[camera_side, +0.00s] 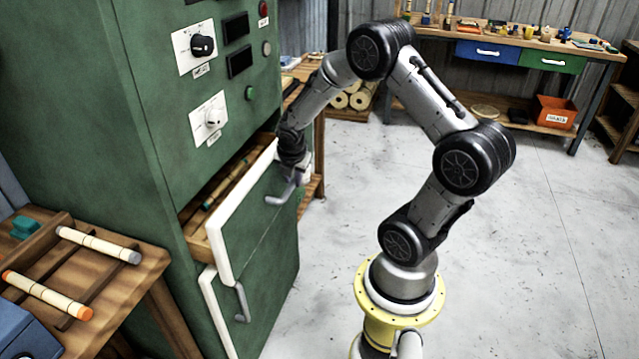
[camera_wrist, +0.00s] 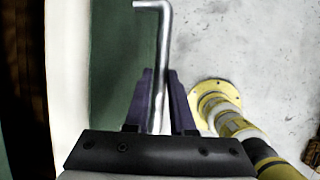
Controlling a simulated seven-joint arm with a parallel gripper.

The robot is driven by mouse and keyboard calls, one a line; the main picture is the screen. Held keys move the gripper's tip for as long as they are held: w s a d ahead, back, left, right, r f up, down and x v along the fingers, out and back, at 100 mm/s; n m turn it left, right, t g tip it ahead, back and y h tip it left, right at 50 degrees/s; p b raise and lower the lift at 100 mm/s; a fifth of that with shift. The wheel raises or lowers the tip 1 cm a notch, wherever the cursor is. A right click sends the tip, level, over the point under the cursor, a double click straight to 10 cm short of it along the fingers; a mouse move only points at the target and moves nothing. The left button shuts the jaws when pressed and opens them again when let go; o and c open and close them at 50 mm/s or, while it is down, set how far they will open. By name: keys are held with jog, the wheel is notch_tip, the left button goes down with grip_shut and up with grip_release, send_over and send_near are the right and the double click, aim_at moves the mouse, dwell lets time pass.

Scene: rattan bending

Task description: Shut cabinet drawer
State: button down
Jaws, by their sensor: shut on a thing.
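The upper cabinet drawer (camera_side: 255,213) stands partly open, pulled out from the green cabinet (camera_side: 150,130). Its front is green with a white edge, and rattan pieces (camera_side: 226,184) lie inside. My gripper (camera_side: 293,178) is at the drawer's metal handle (camera_side: 280,197). In the wrist view, the two dark fingers of my gripper (camera_wrist: 160,100) are shut on the silver handle (camera_wrist: 163,40), one on each side of its bar. The drawer's white edge (camera_wrist: 68,80) shows at the left there. In the side view my fingertips are small and partly hidden by the wrist.
A lower drawer or door with its own handle (camera_side: 241,302) sits below. A wooden bench (camera_side: 130,268) with rattan rods stands at left. A workbench (camera_side: 530,42) with tools is at the back. The concrete floor (camera_side: 540,220) at right is clear. My yellow base stands in front of the cabinet.

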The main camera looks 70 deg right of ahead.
jog(key=w, duration=0.8)
jog(key=c, duration=0.8)
grip_release()
jog(key=shift+o, duration=0.2)
jog(key=v, duration=1.4)
